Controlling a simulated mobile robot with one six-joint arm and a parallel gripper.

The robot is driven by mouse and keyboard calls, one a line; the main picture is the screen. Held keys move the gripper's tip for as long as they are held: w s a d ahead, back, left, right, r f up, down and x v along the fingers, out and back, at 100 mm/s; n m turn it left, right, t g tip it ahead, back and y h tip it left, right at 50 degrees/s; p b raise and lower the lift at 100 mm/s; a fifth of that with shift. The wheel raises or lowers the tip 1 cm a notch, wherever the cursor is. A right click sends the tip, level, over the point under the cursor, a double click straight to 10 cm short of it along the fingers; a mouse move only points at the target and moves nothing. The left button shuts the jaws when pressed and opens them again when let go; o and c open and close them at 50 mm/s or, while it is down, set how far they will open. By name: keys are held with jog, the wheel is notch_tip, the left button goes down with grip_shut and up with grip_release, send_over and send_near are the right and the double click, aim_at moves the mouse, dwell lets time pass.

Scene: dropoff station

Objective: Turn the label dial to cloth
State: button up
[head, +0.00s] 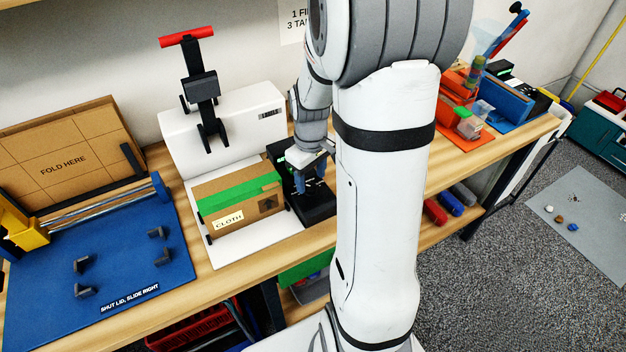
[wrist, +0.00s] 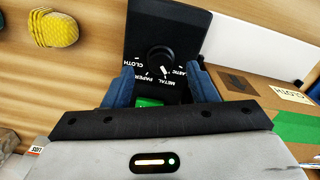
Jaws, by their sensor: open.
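The label dial is a round black knob (wrist: 160,54) on the black label unit (wrist: 140,22), seen in the wrist view. The words CLOTH, PAPER, METAL and PLASTIC lie around it, upside down. A small white mark at the knob's edge seems to face METAL, with CLOTH off to the left. My gripper (wrist: 160,70) has its two blue fingers apart, one on each side of the dial area; whether they touch the knob I cannot tell. In the head view my gripper (head: 311,180) hangs over the black label unit (head: 316,212); the dial is hidden there.
A cardboard box (head: 238,204) with green tape and a CLOTH label lies on the white press (head: 232,252) just left of my gripper. A blue folding board (head: 120,262) stands further left. A yellow object (wrist: 55,29) shows in the wrist view.

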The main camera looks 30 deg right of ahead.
aim_at(311, 186)
notch_tip(311, 186, up, 6)
jog(key=shift+f, duration=0.25)
jog(key=shift+f+n+b, duration=0.45)
jog(key=shift+n+b, duration=0.05)
jog(key=shift+b, duration=0.65)
jog(key=shift+n+b, duration=0.4)
jog(key=shift+b, duration=0.3)
jog(key=shift+r+n+b, duration=0.1)
jog(key=shift+n+b, duration=0.55)
jog(key=shift+n, duration=0.05)
notch_tip(311, 186, down, 7)
jog(key=shift+f, duration=0.15)
jog(key=shift+c, duration=0.2)
